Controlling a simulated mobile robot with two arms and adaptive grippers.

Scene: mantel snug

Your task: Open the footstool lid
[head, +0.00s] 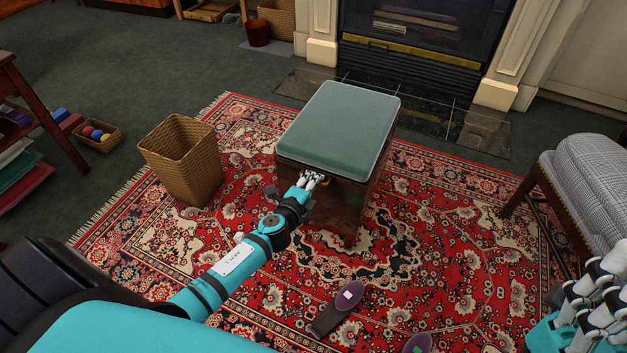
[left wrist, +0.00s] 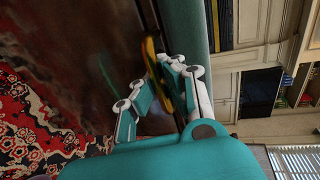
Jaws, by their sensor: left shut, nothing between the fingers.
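The footstool (head: 349,205) stands on the patterned rug with its green padded lid (head: 345,125) flat on top, looking shut. Its dark wooden side also shows in the left wrist view (left wrist: 95,45), with the lid's green edge (left wrist: 196,30) beside it. A yellow, brass-like piece (left wrist: 155,70) sits at the footstool's front, right by my fingers. My left gripper (head: 315,178) is at the front face just below the lid's edge, shut with nothing held. Its fingertips partly hide the brass piece. My right gripper (head: 597,295) is at the lower right, partly cut off and away from the footstool.
A wicker basket (head: 182,160) stands left of the footstool, with a small basket of balls (head: 98,134) beyond. Two dark purple slipper-like things (head: 340,305) (head: 418,343) lie on the rug in front. An upholstered seat (head: 590,180) is at right, a fireplace (head: 415,45) behind.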

